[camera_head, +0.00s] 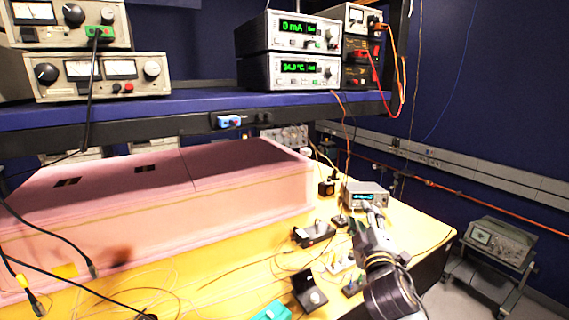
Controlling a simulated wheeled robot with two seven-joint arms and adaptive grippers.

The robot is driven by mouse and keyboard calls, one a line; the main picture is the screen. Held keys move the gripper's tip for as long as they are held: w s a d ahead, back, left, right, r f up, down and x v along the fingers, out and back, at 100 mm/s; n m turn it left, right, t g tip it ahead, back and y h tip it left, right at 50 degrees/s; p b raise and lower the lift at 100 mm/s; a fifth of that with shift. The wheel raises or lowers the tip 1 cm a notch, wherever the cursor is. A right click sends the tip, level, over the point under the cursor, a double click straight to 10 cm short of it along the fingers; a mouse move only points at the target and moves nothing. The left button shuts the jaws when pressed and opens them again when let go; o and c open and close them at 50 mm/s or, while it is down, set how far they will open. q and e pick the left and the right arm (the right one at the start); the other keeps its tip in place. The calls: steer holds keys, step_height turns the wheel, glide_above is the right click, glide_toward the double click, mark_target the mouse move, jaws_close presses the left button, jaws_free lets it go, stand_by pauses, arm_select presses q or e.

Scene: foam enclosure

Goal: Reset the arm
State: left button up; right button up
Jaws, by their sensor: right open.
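My right arm comes in from the bottom right, over the right end of the yellow table. My right gripper (372,216) is at its far end, in front of the small grey box with a lit display (365,195). It is small in the view and looks open and empty. My left gripper is not in the view.
A pink foam enclosure (250,206) fills the table's left and back. Small black devices (314,235) and a black open box (308,291) lie left of my arm. Loose cables cross the table (225,275). A shelf (180,108) with instruments hangs above. A cart (497,255) stands right.

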steer(key=s+d+f+m+g, duration=0.2)
steer(key=s+f+m+g, duration=0.15)
steer(key=f, duration=0.85)
steer(key=s+f+m+g+y, duration=0.1)
steer(key=s+f+m+g, duration=0.35)
steer(key=s+f, duration=0.75)
steer(key=s+f+m+g+y, duration=0.1)
steer(key=s+f+g, duration=0.75)
steer(key=s, duration=0.45)
step_height(320, 180, down, 34)
steer(key=s, duration=0.2)
steer(key=s+d+f, duration=0.1)
steer(key=s+f, duration=0.9)
steer(key=s, duration=0.1)
steer(key=s+d+f+g+b, duration=0.1)
steer(key=s+d+f, duration=0.1)
steer(key=s+f, duration=0.9)
steer(key=shift+s+d, duration=0.25)
steer(key=shift+s, duration=0.3)
steer(key=shift+g, duration=0.25)
